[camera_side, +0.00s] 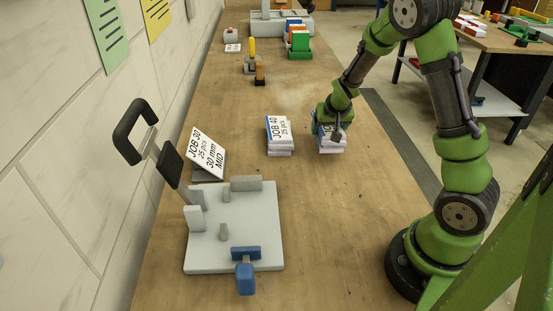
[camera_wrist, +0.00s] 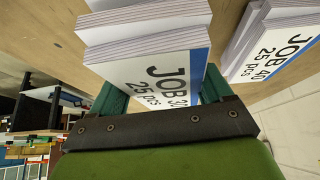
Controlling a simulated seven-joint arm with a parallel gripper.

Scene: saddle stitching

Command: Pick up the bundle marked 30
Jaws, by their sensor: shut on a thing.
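The bundle marked 30 (camera_wrist: 150,78) is a stack of white booklets with a blue edge on its top sheet. "JOB 30, 25 pcs" reads on it in the wrist view, the number partly covered by my gripper. My gripper (camera_wrist: 163,93) is shut on it, with a green finger on each side. In the side view the bundle (camera_side: 331,146) is at or just above the bench, partly hidden by my gripper (camera_side: 331,128). The bundle marked 40 (camera_side: 279,136) stands to its left, apart from it; it also shows in the wrist view (camera_wrist: 272,48).
A tilted card reading "JOB 30, 25 pcs, 30 mm, MID" (camera_side: 206,153) stands at the left. In front of it is a grey plate fixture (camera_side: 205,252) with a black-handled lever (camera_side: 133,130) and blue clamp (camera_side: 245,272). The wooden bench (camera_side: 340,230) is clear nearer the camera.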

